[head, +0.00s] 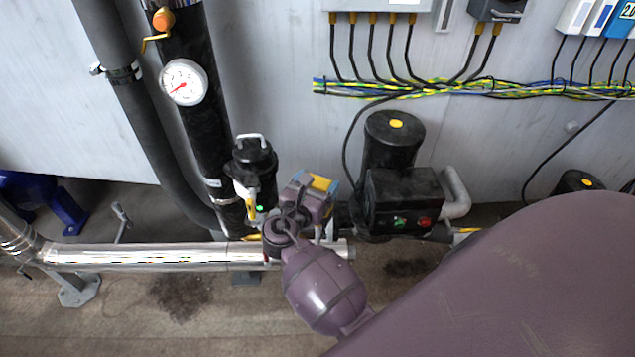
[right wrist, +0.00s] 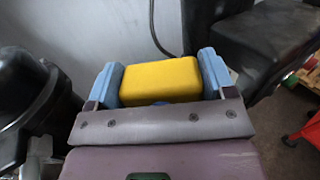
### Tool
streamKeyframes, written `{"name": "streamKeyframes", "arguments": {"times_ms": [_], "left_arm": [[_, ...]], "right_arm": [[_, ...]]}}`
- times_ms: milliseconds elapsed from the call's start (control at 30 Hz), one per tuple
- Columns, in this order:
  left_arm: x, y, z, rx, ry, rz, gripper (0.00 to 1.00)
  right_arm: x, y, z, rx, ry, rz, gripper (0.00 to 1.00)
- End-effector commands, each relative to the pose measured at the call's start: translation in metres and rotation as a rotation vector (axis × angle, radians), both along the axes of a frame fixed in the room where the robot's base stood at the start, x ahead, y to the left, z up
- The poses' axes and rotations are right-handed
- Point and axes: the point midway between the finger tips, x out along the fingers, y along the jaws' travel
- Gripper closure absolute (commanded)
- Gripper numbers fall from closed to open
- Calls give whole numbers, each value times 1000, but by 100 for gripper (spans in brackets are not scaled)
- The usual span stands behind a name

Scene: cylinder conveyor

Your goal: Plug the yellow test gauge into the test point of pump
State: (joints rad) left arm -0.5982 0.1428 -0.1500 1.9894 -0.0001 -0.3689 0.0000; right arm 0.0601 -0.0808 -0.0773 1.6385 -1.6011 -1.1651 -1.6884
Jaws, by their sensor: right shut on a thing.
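The yellow test gauge (right wrist: 161,80) is a rounded yellow block between the two blue fingers of my right gripper in the right wrist view. My right gripper (head: 316,182) is shut on it; in the head view the gauge (head: 322,183) shows as a small yellow patch. The pump (head: 392,150) is black, with an upright motor and a box bearing green and red buttons. It stands just right of my gripper, apart from the gauge as far as I can tell. I cannot make out the test point. My left gripper is not in view.
A black canister with a handle (head: 253,157) stands close left of my right gripper. A shiny horizontal pipe (head: 150,256) runs below. A dial gauge (head: 184,82) sits on a dark vertical pipe. Cables (head: 440,87) hang along the wall. Floor is open in front.

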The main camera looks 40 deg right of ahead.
Motion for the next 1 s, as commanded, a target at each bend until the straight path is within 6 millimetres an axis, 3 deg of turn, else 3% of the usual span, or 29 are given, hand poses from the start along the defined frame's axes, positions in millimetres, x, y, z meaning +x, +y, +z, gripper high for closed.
{"name": "streamKeyframes", "arguments": {"times_ms": [1000], "left_arm": [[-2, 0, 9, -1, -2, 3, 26]], "right_arm": [[0, 0, 2, 0, -1, 0, 72]]}}
